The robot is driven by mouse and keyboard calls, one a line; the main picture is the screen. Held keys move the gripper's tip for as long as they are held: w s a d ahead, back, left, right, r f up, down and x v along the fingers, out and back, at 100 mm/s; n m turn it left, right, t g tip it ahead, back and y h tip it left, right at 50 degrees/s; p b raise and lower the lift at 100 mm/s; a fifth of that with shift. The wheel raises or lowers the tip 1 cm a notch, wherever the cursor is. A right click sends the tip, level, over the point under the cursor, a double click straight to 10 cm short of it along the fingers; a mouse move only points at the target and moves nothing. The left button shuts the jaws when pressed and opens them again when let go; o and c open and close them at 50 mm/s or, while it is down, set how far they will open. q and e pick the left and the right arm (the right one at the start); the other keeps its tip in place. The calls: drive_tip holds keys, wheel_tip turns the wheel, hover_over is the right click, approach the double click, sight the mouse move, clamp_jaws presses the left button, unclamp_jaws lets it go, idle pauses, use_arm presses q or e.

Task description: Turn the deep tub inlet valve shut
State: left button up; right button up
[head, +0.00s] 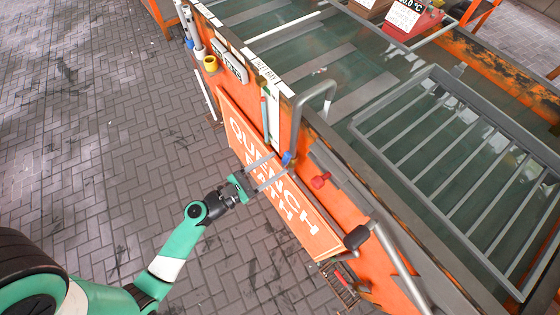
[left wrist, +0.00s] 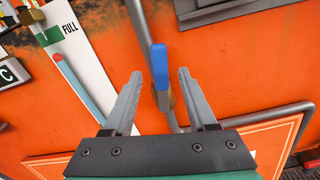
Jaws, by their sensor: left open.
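A valve with a blue lever (head: 286,158) sits on a grey pipe on the orange side wall of the tub (head: 310,157). In the left wrist view the blue lever (left wrist: 160,68) points up along the pipe, with a brass-coloured body partly showing below it. No label reading deep tub inlet can be made out on it. My left gripper (head: 281,164) is open, its fingers reaching toward the wall. In the left wrist view the lever lies between the two fingertips (left wrist: 160,74), with a gap on each side. My right gripper is not in view.
An orange QUENCH sign (head: 270,185) hangs below the valve. A bent grey pipe (head: 328,84) rises over the rim. A red knob (head: 320,181) and a black-ended part (head: 356,237) stick out to the right. A level gauge marked FULL (left wrist: 68,45) stands left of the lever. Paved floor (head: 100,130) is free.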

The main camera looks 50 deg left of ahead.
sight(285, 161)
use_arm(q)
drive_tip(key=shift+w, duration=1.3)
clamp_jaws()
idle(0.4)
